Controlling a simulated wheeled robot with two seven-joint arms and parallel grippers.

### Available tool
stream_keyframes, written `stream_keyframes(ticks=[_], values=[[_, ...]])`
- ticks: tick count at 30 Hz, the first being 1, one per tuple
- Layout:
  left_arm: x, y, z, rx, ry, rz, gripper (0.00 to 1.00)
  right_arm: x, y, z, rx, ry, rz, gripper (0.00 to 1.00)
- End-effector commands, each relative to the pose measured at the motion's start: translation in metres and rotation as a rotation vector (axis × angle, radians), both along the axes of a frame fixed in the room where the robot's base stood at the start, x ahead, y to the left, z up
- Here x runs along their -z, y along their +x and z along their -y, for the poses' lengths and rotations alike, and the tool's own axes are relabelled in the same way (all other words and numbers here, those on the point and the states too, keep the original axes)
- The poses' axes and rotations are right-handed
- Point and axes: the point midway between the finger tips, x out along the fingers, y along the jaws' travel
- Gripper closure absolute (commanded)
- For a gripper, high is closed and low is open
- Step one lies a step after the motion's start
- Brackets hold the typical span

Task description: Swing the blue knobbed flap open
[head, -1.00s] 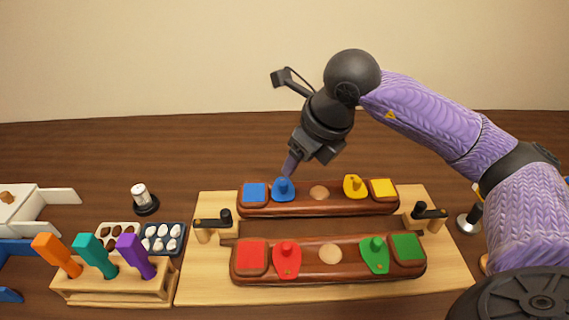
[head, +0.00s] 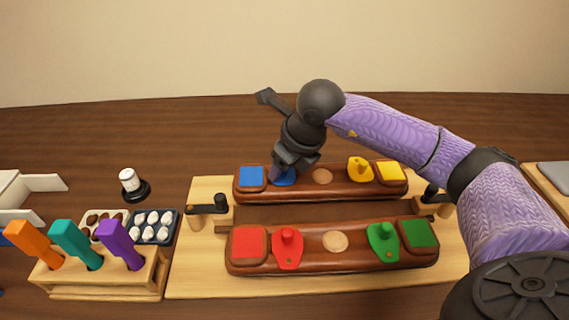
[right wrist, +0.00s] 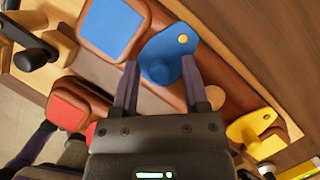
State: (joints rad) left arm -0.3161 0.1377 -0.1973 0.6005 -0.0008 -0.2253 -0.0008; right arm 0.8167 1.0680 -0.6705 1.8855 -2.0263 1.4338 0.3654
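The blue knobbed flap (head: 287,181) lies on the rear brown wooden bar (head: 340,188), just right of a blue square pad (head: 252,176). In the head view my right gripper (head: 277,174) mostly covers the flap. In the right wrist view the blue flap (right wrist: 168,42) shows whole, with a small yellow dot near its far end. My right gripper (right wrist: 160,66) is open there, its two fingers on either side of the blue knob (right wrist: 159,72). A gap seems to remain between knob and fingers; contact cannot be told.
A yellow flap (head: 360,169) sits farther right on the rear bar. The front bar carries a red flap (head: 288,248) and a green flap (head: 383,242). Black-handled clamps (head: 208,207) flank the bars. A rack with coloured handles (head: 110,277) stands at left.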

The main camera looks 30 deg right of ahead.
Motion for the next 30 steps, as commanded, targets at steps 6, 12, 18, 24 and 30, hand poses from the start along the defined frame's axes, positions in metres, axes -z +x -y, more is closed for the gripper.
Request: stream_keyframes(ticks=[6, 12, 18, 24, 30], values=[[0.0, 0.005, 0.0, 0.0, -0.001, 0.009, 0.35, 0.0, 0.0, 0.0, 0.0, 0.0, 0.0, 0.91], [0.0, 0.005, 0.001, 0.003, -0.001, 0.01, 0.35, 0.0, 0.0, 0.0, 0.0, 0.0, 0.0, 1.0], [0.001, 0.003, 0.001, 0.003, -0.002, 0.004, 0.35, 0.0, 0.0, 0.001, -0.014, 0.0, 0.0, 1.0], [0.002, -0.004, 0.001, 0.004, -0.003, -0.007, 0.35, 0.0, -0.001, 0.004, -0.095, 0.0, 0.0, 1.0], [0.004, -0.005, 0.001, 0.003, -0.002, -0.009, 0.35, 0.0, -0.003, 0.009, -0.253, 0.0, -0.001, 1.0]])
